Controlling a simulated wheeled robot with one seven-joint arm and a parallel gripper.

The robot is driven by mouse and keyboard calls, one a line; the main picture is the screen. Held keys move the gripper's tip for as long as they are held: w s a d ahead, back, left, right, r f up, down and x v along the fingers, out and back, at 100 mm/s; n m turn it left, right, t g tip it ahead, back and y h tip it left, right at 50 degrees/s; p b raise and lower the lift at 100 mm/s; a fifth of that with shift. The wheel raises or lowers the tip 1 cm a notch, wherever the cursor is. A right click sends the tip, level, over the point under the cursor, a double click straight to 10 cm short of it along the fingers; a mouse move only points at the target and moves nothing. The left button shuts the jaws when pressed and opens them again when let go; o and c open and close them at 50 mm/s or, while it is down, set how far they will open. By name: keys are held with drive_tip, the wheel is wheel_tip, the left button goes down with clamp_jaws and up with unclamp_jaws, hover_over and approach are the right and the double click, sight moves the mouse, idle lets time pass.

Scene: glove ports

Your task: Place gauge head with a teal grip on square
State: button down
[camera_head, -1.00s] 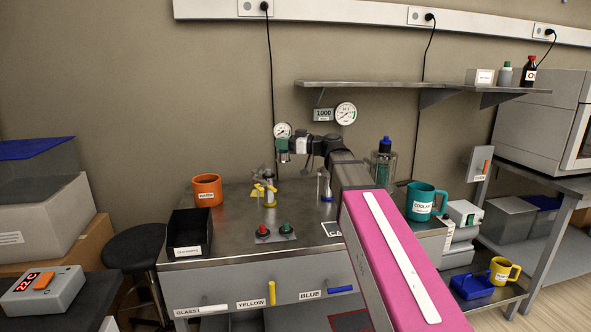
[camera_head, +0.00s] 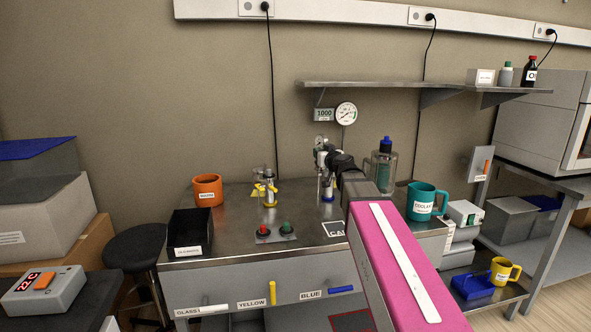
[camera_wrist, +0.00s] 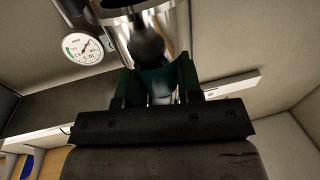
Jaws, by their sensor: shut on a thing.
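A shiny round metal body, apparently the gauge head (camera_wrist: 145,35), shows beyond the fingers. Its dial faces away or is hidden in both views.
A wall gauge (camera_head: 346,113) and a shelf (camera_head: 420,87) are behind. A glass bottle (camera_head: 381,168) and a teal mug (camera_head: 425,201) stand right of my arm. Left are a yellow-handled fitting (camera_head: 269,191), red and green buttons (camera_head: 275,232), an orange mug (camera_head: 207,190) and a black bin (camera_head: 189,233).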

drive_tip(key=d+r+m+t+h, duration=0.1)
drive_tip(key=d+r+m+h, duration=0.3)
drive_tip(key=d, duration=0.5)
drive_tip(key=shift+w+h, duration=0.45)
drive_tip(key=shift+h, duration=0.75)
